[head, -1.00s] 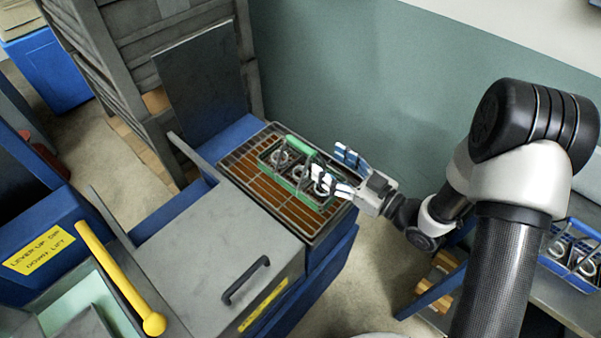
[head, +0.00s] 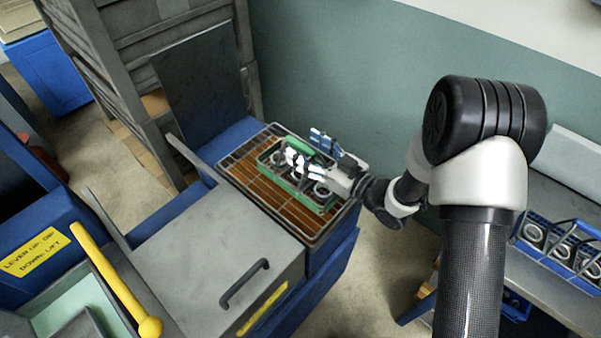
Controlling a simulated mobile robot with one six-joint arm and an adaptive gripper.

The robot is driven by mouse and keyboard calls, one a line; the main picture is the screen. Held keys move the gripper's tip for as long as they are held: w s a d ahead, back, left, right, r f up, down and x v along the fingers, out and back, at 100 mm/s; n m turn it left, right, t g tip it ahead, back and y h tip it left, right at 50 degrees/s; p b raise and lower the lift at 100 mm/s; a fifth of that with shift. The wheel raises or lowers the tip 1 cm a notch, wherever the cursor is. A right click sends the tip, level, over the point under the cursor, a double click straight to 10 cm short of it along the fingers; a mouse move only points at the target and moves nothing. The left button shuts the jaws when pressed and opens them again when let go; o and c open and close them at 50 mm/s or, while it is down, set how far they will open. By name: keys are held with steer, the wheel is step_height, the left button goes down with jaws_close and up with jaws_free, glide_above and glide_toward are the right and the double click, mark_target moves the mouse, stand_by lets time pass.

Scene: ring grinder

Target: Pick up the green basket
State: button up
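The green basket (head: 270,157) sits on the grated tray (head: 259,194) on top of the blue machine. It holds several metal rings. My gripper (head: 306,148) reaches in from the right and is over the basket, with its two fingers spread apart. The basket's handle is largely hidden by the fingers, so I cannot tell whether it lies between them or touches them.
A grey hood with a black handle (head: 245,282) is in front of the tray. A yellow lever (head: 113,277) stands at left. A grey panel (head: 203,94) rises behind the tray. A blue basket with rings (head: 557,247) is on a bench at right.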

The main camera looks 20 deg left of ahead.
jaws_close()
stand_by(0.6)
